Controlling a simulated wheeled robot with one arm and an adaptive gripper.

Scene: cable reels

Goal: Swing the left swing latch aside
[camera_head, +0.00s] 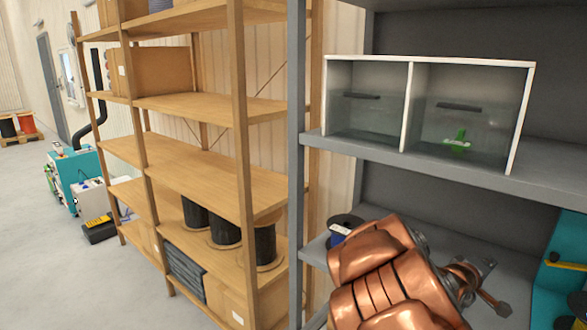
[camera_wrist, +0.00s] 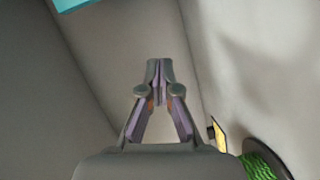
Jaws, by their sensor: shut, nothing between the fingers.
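A teal unit (camera_head: 553,285) is cut off at the right edge of the head view, on the lower grey shelf. It carries a yellow bar with a dark knob (camera_head: 554,257), which looks like the left swing latch, and more yellow parts at the frame edge. My gripper (camera_wrist: 157,68) is shut and empty in the wrist view, its fingertips together over a plain grey surface. In the head view my copper-coloured arm is left of the teal unit, with a visible gap. A teal corner (camera_wrist: 82,3) shows at the top of the wrist view. No latch is clear there.
A white two-bay case (camera_head: 408,105) with clear fronts and dark handles stands on the grey shelf (camera_head: 450,175) above my arm; a green item (camera_head: 459,141) shows in its right bay. A green reel (camera_wrist: 262,165) and yellow piece (camera_wrist: 218,135) are lower right in the wrist view.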

